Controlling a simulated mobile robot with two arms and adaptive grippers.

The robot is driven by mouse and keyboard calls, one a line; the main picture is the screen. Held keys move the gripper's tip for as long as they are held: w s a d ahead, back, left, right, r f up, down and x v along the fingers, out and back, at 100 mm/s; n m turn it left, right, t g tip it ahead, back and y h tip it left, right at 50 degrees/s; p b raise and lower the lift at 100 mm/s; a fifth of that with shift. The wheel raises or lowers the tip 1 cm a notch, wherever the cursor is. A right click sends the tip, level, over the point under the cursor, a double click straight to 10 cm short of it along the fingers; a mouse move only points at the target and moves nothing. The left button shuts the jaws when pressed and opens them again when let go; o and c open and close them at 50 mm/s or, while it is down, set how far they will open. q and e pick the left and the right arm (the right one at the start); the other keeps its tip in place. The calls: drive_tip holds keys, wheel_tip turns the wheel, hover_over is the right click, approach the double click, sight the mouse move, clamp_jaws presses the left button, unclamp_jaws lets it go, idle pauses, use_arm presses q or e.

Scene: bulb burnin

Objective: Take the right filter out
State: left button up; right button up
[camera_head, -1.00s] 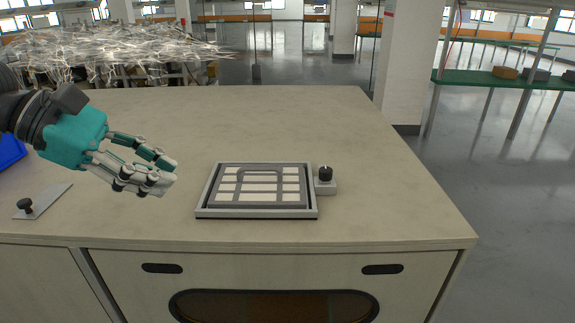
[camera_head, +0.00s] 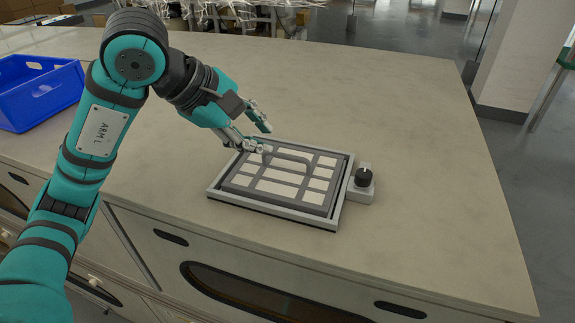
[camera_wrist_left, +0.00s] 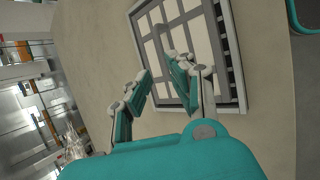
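The filter (camera_head: 281,188) is a flat grey-framed panel with pale cells and a raised handle bar. It sits in a grey rectangular frame (camera_head: 274,219) on the counter; it also shows in the left wrist view (camera_wrist_left: 200,52). My left gripper (camera_head: 264,139) is open at the far left corner of the frame, its fingers over the edge, with nothing between them. In the left wrist view its fingertips (camera_wrist_left: 159,66) are apart, near the handle bar. I cannot tell whether a finger touches the filter. My right gripper is not in view.
A black knob on a grey block (camera_head: 362,184) stands at the frame's right side. A blue crate (camera_head: 38,95) is at the far left of the counter (camera_head: 420,150). The counter behind and right of the frame is clear.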

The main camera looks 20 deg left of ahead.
sight(281, 154)
use_arm(q)
drive_tip(key=shift+x, duration=1.2)
drive_tip(key=shift+w+f+p, duration=0.1)
drive_tip(key=shift+f+p, duration=0.1)
drive_tip(key=shift+p, duration=0.25)
drive_tip(key=p+x, duration=0.2)
drive_tip(key=x, duration=0.2)
drive_tip(key=shift+f, duration=0.1)
drive_tip(key=shift+w+f, duration=0.1)
drive_tip(key=shift+f, duration=0.25)
clamp_jaws()
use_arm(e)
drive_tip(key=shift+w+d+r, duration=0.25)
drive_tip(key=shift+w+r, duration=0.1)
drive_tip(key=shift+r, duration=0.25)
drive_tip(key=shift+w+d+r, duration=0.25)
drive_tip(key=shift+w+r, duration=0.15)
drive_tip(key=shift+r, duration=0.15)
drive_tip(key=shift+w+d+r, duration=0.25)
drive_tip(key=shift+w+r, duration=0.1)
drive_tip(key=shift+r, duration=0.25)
